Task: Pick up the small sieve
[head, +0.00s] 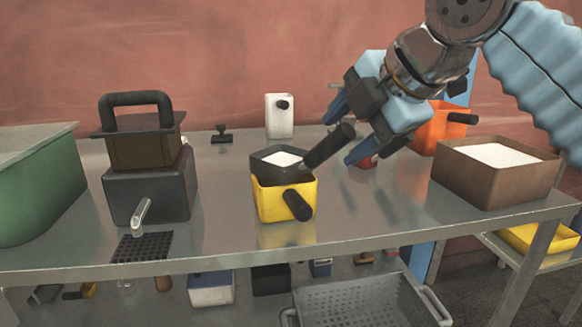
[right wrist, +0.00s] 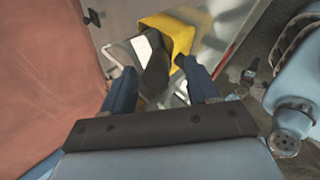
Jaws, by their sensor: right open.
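The small sieve, which I take to be the dark grey box (head: 268,164) with a black handle (head: 328,147), sits on top of a yellow box (head: 285,200) on the metal table. White powder shows in it. Its handle points up and right toward my right gripper (head: 350,130). The right gripper is open, with its fingers on either side of the handle. In the right wrist view the handle (right wrist: 156,72) lies between the open fingertips (right wrist: 157,70), and the yellow box (right wrist: 175,32) is beyond. Contact cannot be told. My left gripper is not in view.
A brown box of white powder (head: 497,178) and an orange box (head: 440,127) stand right. A white container (head: 279,116) stands behind. A dark machine with a spout (head: 150,190) and a green bin (head: 40,190) stand left. The front table between the yellow and brown boxes is clear.

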